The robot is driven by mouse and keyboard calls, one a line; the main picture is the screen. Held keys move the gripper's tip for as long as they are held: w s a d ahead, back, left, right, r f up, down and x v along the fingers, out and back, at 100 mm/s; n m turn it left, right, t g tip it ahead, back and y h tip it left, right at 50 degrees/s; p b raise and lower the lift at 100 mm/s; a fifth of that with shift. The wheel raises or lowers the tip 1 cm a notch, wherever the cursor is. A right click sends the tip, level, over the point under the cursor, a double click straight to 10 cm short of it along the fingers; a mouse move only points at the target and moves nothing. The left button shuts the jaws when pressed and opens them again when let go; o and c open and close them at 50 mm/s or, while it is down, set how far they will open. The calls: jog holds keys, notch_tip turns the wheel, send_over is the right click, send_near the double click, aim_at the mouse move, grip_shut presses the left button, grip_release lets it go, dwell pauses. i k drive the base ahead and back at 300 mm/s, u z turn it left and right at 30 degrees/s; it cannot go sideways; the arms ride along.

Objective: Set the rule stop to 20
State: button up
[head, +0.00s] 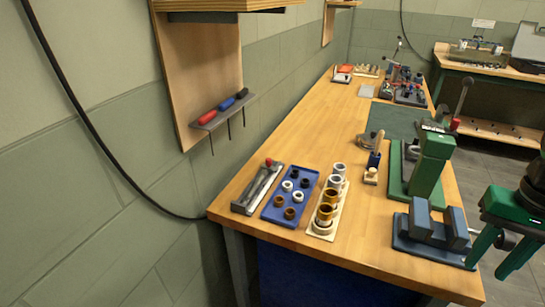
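I cannot make out a rule with a numbered stop for certain, and no figure 20 is legible. A long grey metal fixture with a red knob (262,186) lies at the near left of the bench; it may be the rule, but its markings are too small to read. My gripper (486,269) is at the right edge, green, with its two fingers apart and nothing seen between them. It is beyond the bench's right side, near the blue vise and far from the grey fixture.
The wooden bench (300,143) holds a blue tray (276,216) of rings, a board (317,230) of metal bushings, a green press (430,160) and a blue vise (432,232). A wall rack (220,112) holds coloured-handled tools. The bench middle left is clear.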

aim_at(268, 165)
jog(key=k, duration=0.85)
jog(key=u, duration=0.4)
jog(key=i, duration=1)
